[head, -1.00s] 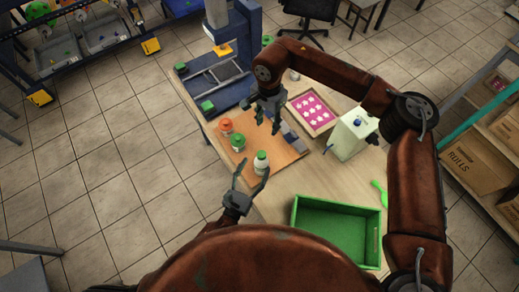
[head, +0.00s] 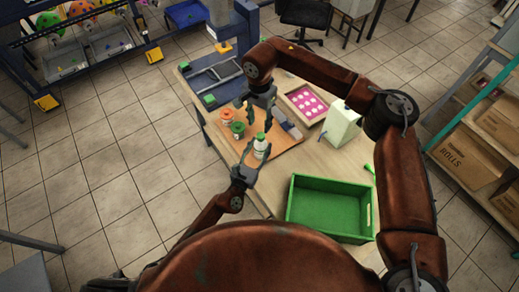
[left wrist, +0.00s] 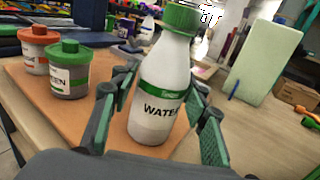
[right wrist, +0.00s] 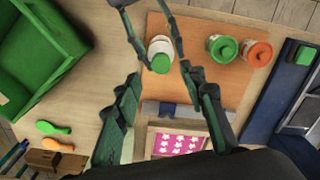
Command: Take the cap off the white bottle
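The white bottle (head: 260,150) with its green cap (head: 261,136) stands upright on the orange-brown board. In the left wrist view the bottle (left wrist: 160,97) has a green band and a "WATER" label, and the cap (left wrist: 194,17) is on top. My left gripper (head: 252,163) is open, with its fingers on either side of the bottle's body; in the left wrist view (left wrist: 158,108) slight gaps seem to remain. My right gripper (head: 261,107) is open and empty above the board, beyond the bottle. In the right wrist view the cap (right wrist: 160,63) lies past its spread fingertips (right wrist: 158,80).
A green-lidded jar (head: 238,130) and a red-lidded jar (head: 226,117) stand left of the bottle on the board (head: 287,139). A green crate (head: 330,181) is at the near right. A pale box-like container (head: 341,124) and a pink-patterned tray (head: 304,103) are behind.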

